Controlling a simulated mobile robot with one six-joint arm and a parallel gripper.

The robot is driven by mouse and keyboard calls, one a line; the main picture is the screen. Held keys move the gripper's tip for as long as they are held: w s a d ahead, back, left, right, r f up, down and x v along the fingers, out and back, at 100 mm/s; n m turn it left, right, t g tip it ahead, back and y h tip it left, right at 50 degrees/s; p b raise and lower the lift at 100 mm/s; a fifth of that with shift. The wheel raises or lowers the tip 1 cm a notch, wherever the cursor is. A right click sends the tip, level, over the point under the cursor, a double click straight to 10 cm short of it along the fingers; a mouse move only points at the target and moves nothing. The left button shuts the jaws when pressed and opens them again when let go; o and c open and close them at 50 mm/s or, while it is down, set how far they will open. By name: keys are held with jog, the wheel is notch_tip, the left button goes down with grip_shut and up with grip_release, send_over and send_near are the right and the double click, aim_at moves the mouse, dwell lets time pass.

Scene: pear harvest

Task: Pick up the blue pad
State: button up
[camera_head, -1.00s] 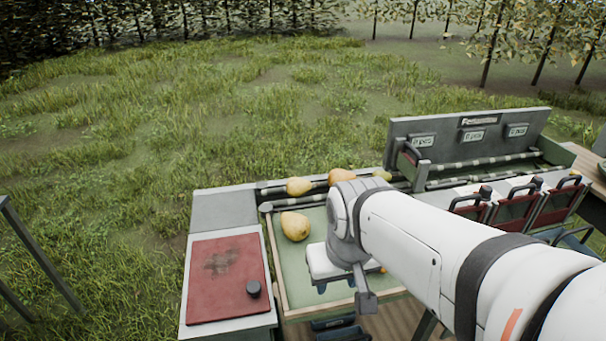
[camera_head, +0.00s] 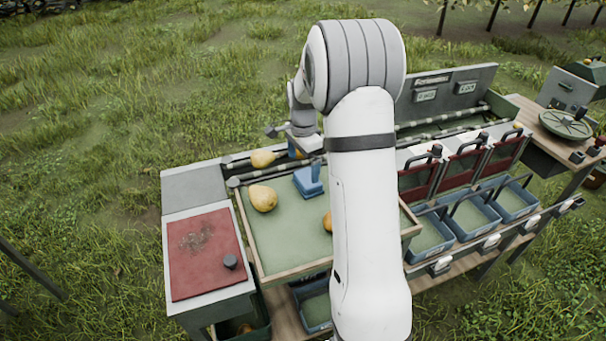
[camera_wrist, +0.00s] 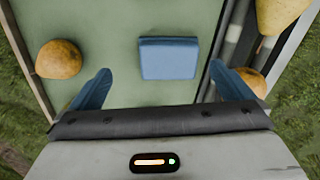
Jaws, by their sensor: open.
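In the wrist view the blue pad (camera_wrist: 168,58) is a blue block on the green surface, ahead of my gripper and roughly centred between the fingers. My gripper (camera_wrist: 162,88) is open, with two blue fingers spread apart and nothing between them. In the head view only a little of the gripper shows, behind the pad, and my arm hides part of the tray.
A yellow pear (camera_head: 263,198) lies on the tray left of the pad, and another pear (camera_head: 327,222) is partly hidden by my arm. A pear (camera_head: 262,158) sits on the rail behind. A red board (camera_head: 205,253) is at left; blue bins (camera_head: 470,218) are at right.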

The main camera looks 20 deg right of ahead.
aim_at(306, 178)
jog(key=shift+w+d+f+m, duration=0.45)
jog(key=shift+w+f, duration=0.15)
jog(key=shift+f, duration=0.15)
jog(key=f, duration=0.2)
jog(key=f+p, duration=0.1)
jog(key=f, duration=0.2)
jog(key=f+p, duration=0.1)
jog(key=f, duration=0.1)
jog(key=shift+w+d+f, duration=0.2)
jog(key=shift+d+f, duration=0.1)
jog(key=shift+f, duration=0.05)
jog(key=shift+c, duration=0.2)
jog(key=c, duration=0.8)
